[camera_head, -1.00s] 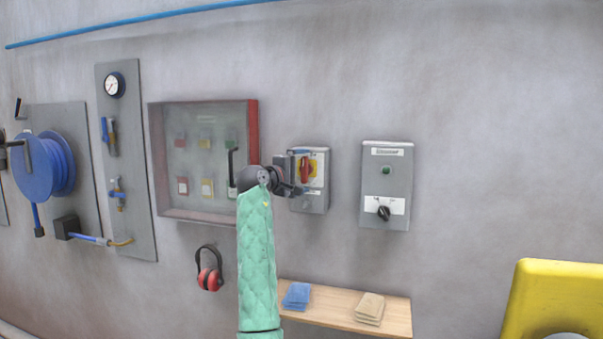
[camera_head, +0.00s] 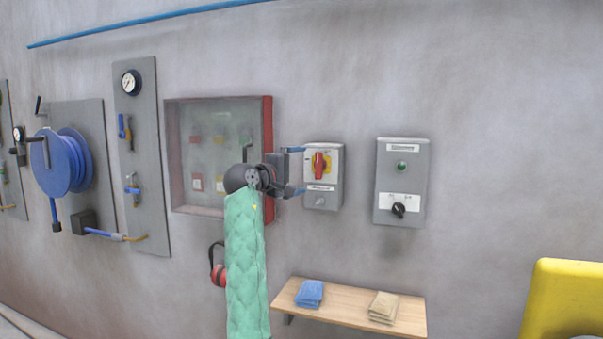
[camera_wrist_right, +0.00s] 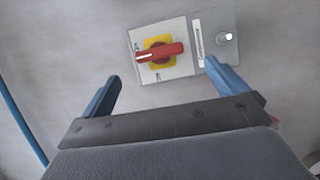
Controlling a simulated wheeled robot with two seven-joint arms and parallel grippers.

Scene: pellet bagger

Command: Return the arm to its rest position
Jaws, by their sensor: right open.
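My right arm, in a green quilted sleeve, rises in the middle of the head view. Its gripper (camera_head: 296,171) is open and empty, its blue fingers pointing right toward a grey switch box (camera_head: 322,190) on the wall. The box has a red rotary handle (camera_head: 319,165) on a yellow plate. In the right wrist view the gripper's two blue fingers (camera_wrist_right: 165,90) are spread apart, and the red handle (camera_wrist_right: 160,53) lies beyond them, apart from them. My left gripper is in neither view.
A second grey box (camera_head: 402,181) with a green lamp and black knob is to the right. A glass-fronted cabinet (camera_head: 268,125) is behind my wrist. Red earmuffs (camera_head: 217,271) are partly hidden by my sleeve. A wooden shelf (camera_head: 347,304) holds folded cloths. Yellow equipment (camera_head: 570,295) is at lower right.

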